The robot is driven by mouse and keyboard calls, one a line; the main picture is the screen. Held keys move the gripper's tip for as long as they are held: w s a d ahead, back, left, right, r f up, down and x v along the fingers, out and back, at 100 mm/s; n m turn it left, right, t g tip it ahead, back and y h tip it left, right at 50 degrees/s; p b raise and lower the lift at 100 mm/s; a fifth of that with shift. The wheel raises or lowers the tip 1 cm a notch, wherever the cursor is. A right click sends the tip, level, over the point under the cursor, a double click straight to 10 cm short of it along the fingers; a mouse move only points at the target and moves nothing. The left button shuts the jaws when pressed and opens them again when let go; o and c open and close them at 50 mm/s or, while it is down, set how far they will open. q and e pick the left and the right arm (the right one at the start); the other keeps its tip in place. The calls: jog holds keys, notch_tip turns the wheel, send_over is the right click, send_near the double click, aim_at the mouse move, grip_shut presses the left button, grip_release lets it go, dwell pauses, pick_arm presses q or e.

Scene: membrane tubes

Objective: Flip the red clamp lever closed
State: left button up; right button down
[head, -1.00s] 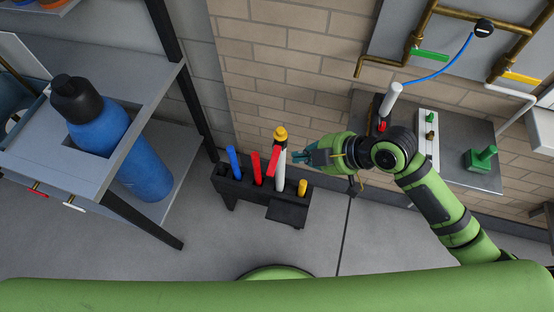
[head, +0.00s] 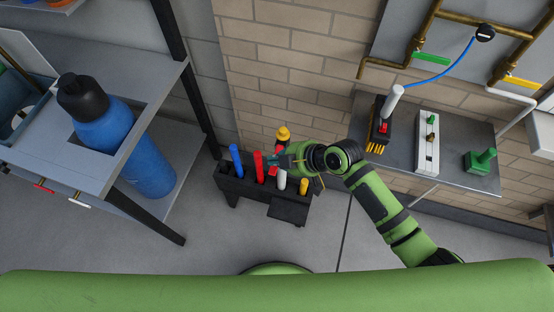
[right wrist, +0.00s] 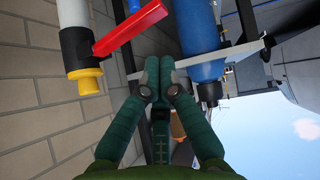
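The red clamp lever (right wrist: 130,28) slants out from a white tube (right wrist: 73,14) with a black collar and yellow cap (right wrist: 86,80) in the right wrist view. In the head view the yellow cap (head: 283,134) and white lower tube (head: 282,181) show, but my right gripper (head: 272,160) hides most of the lever. In the right wrist view my right gripper (right wrist: 160,62) has its fingers together, with nothing seen between them. It is beside the lever; a gap shows in that picture. My left gripper is out of view.
A black rack (head: 236,188) on the floor holds the tube plus blue (head: 235,160), red (head: 258,166) and yellow (head: 303,187) ones. The brick wall (head: 300,50) is close behind. A shelf with a blue bottle (head: 105,130) stands left; a grey bench (head: 452,178) stands right.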

jog(key=shift+w+d+f, duration=0.1)
jog(key=shift+w+f, duration=0.1)
jog(key=shift+f, duration=1)
